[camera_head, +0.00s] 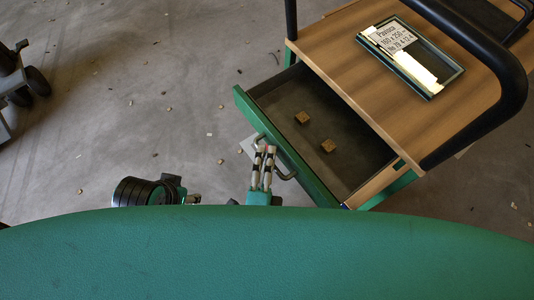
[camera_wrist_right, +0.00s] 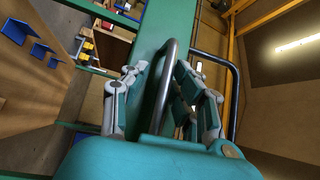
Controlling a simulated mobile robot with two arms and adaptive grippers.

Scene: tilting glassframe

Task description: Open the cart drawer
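The cart drawer (camera_head: 329,157) with a green front is pulled well out of the wooden-topped cart (camera_head: 364,63). Its dark bar handle (camera_head: 284,170) runs along the front and also shows in the right wrist view (camera_wrist_right: 168,75). My right gripper (camera_head: 265,150) is at the handle, with its fingers on either side of the bar. In the wrist view, a gap shows between the fingers and the bar, so they look open around it. My left arm shows further left; its gripper (camera_head: 192,199) is mostly hidden behind my green body, so its fingers cannot be made out.
Two small brown blocks (camera_head: 303,118) (camera_head: 328,145) lie in the drawer. A tray (camera_head: 411,58) with a printed label sits on the cart top, beside a black rail (camera_head: 509,90). Small debris lies on the open grey floor. A wheeled object (camera_head: 22,85) stands far left.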

